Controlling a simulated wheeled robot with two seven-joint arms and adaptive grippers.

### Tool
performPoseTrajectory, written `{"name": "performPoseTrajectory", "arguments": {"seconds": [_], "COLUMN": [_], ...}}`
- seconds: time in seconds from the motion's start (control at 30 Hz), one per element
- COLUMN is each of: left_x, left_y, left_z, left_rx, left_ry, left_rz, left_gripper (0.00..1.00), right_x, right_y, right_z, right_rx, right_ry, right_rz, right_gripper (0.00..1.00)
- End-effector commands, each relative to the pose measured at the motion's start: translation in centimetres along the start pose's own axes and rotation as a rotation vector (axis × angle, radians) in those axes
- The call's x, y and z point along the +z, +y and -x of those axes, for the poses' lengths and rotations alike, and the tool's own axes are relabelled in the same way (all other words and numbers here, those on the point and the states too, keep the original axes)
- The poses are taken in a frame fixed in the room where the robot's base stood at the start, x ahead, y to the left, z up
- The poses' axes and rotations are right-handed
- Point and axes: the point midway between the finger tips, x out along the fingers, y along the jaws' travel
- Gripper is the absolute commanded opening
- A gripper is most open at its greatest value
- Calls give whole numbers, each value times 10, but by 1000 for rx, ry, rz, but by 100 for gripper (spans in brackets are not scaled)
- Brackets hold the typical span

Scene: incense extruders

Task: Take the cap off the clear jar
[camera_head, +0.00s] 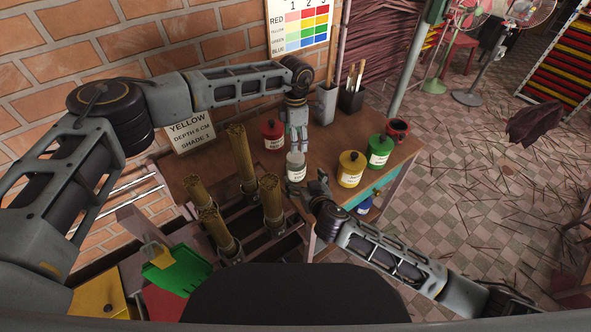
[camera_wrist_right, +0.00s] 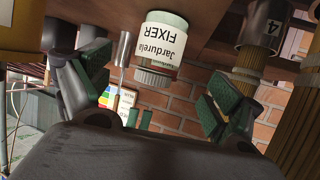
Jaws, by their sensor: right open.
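The clear jar (camera_head: 296,172) with a white FIXER label stands upright near the table's front edge in the head view. In the right wrist view, which looks upside down, the jar (camera_wrist_right: 162,42) hangs from the top, with its pale cap (camera_wrist_right: 154,77) on its lower end. My left gripper (camera_head: 297,150) points down just above the jar in the head view; its finger gap and any contact with the cap are unclear. My right gripper (camera_head: 316,185) is open beside the jar at its right. In the wrist view its fingers (camera_wrist_right: 152,82) are spread on either side, apart from the jar.
A yellow pot (camera_head: 351,170), a green pot (camera_head: 380,150) and a red pot (camera_head: 272,134) stand on the wooden table (camera_head: 325,148). Several bundles of brown sticks (camera_head: 242,155) stand at the left. Tool holders (camera_head: 327,103) stand at the back.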

Motion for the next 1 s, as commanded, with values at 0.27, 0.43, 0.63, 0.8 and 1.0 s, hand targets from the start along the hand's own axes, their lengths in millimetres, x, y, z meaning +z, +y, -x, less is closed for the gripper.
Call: {"name": "performPoseTrajectory", "arguments": {"seconds": [0.27, 0.43, 0.63, 0.8, 1.0], "left_x": [0, 0, 0, 0, 0], "left_y": [0, 0, 0, 0, 0], "left_z": [0, 0, 0, 0, 0], "left_rx": [0, 0, 0, 0, 0], "left_ry": [0, 0, 0, 0, 0], "left_rz": [0, 0, 0, 0, 0], "left_gripper": [73, 73, 73, 73, 73], "right_x": [-1, -1, 0, -1, 0], "right_y": [0, 1, 1, 0, 0], "right_z": [-26, -41, -58, -72, -86], "right_rx": [1, 2, 1, 1, 1], "right_ry": [1, 1, 0, 0, 0], "right_rz": [0, 1, 1, 0, 1], "right_gripper": [92, 92, 92, 92, 92]}}
